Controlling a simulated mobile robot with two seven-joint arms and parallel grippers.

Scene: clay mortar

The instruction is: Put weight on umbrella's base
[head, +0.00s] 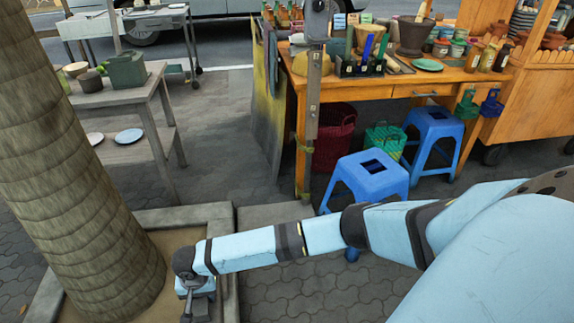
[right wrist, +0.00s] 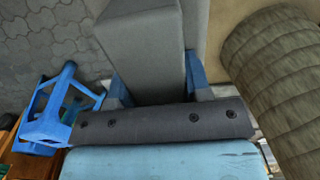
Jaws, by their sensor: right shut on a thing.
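My right arm reaches across the head view from the right. Its gripper (head: 195,297) is low over the edge of the tree planter, pointing down. In the right wrist view, its blue fingers (right wrist: 157,85) are shut on a grey block (right wrist: 148,50) with flat faces, which looks like the weight. In the head view the block is mostly hidden by the gripper. A grey metal pole (head: 312,110), apparently the umbrella's, stands in front of the wooden table. A flat grey slab (head: 270,214) lies by its foot, apparently the base. My left gripper is not in view.
The tree trunk (head: 75,170) rises at left from a planter with a concrete curb (head: 228,260), close to my right gripper. Blue stools (head: 370,174) and a loaded wooden table (head: 345,88) stand right of the pole. Paving in front of the slab is clear.

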